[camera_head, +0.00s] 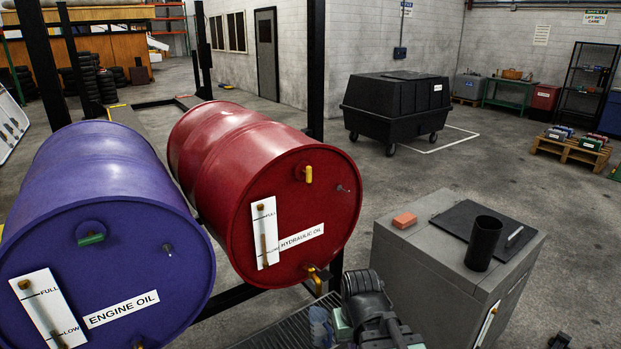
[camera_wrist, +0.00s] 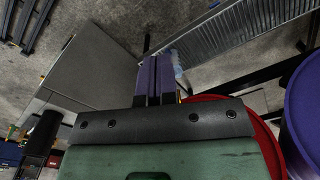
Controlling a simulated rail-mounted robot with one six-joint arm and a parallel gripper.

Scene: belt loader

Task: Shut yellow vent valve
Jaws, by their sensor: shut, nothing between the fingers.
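The yellow vent valve (camera_head: 308,173) is a small yellow handle near the top of the red hydraulic oil drum's (camera_head: 255,175) front face. Its handle looks roughly upright, pointing down the face. A second yellow handle sits on the tap (camera_head: 318,277) at the drum's lower edge. My gripper's purple fingers (camera_wrist: 154,65) are together and empty in the wrist view, with the red drum's rim (camera_wrist: 262,140) behind at the right. In the head view my gripper is low, right of the drum and below the vent valve, clear of it. The valve is not visible in the wrist view.
A grey cabinet (camera_head: 430,260) with a black cup (camera_head: 484,243) stands close on the right. A pale blue object (camera_wrist: 179,66) sits near the metal grating (camera_wrist: 235,30).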

